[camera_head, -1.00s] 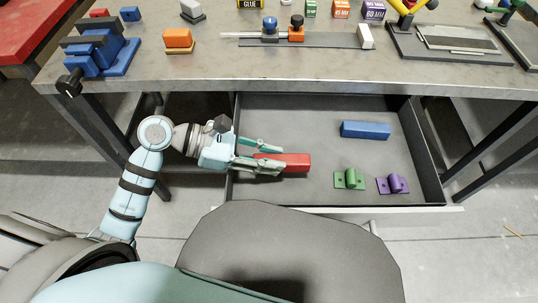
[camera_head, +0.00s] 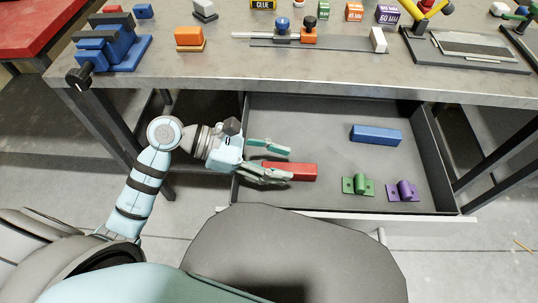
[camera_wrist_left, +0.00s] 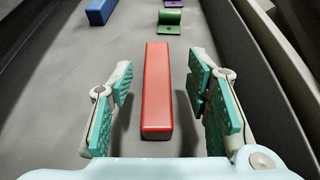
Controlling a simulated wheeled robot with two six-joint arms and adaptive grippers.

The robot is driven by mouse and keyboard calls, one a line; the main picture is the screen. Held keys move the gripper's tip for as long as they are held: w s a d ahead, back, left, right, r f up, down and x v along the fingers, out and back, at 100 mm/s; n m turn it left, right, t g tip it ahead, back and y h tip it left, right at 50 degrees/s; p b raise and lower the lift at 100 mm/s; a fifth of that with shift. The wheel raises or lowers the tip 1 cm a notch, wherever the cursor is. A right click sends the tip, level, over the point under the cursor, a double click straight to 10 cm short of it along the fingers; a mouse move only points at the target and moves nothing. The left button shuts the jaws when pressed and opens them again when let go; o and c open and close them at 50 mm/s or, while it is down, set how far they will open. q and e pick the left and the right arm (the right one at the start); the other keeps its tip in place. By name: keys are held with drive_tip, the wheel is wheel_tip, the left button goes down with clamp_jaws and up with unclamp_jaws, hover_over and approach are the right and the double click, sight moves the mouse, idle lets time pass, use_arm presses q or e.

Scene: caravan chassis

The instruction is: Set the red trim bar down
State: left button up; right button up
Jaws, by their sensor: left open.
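The red trim bar (camera_head: 298,172) lies in the open drawer, near its left side. In the left wrist view the red trim bar (camera_wrist_left: 157,90) lies lengthwise between the fingers, with a gap on both sides. My left gripper (camera_head: 280,163) is open over the near end of the bar, and its fingers hide part of it in the head view. In the left wrist view my left gripper (camera_wrist_left: 162,100) has its teal pads spread apart. My right gripper is not in view.
The open drawer (camera_head: 300,115) also holds a blue bar (camera_head: 376,134), a green bracket (camera_head: 357,186) and a purple bracket (camera_head: 403,191). The bench top (camera_head: 225,63) with a blue vise (camera_head: 108,45) overhangs the drawer's back. The drawer floor between the bars is clear.

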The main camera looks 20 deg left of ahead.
use_arm(q)
drive_tip(key=shift+r, duration=0.2)
drive_tip(key=shift+r+p, duration=0.45)
drive_tip(key=shift+p, duration=0.35)
drive_tip(key=p+v, duration=0.1)
drive_tip(key=v, duration=1.1)
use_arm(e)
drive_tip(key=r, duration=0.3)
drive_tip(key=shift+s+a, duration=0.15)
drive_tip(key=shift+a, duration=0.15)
use_arm(q)
drive_tip(key=shift+f, duration=0.15)
